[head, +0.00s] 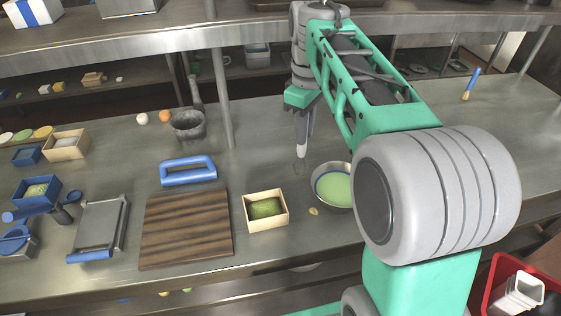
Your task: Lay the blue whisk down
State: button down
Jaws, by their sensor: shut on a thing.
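My gripper (302,150) points down over the steel counter, left of and behind a bowl of green liquid (336,189). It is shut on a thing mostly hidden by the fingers. Faint thin wire loops (300,166) show just below the fingertips, which fit the whisk; its blue handle does not show. I cannot tell whether the loops touch the counter.
A wooden box with green content (265,210), a dark striped board (187,230) and a blue handled tool (188,171) lie left. A grey mortar (188,125) stands behind, near a shelf post (225,100). A blue-handled brush (471,84) is at the right.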

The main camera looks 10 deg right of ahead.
jog(key=w+n+p, duration=0.2)
jog(key=w+n, duration=0.2)
jog(key=w, duration=0.5)
jog(key=w+a+f+p, duration=0.1)
jog(key=w+f, duration=0.4)
jog(key=f, duration=0.5)
jog(key=shift+a, duration=0.5)
jog(key=shift+f, duration=0.15)
jog(key=c, duration=1.3)
grip_release()
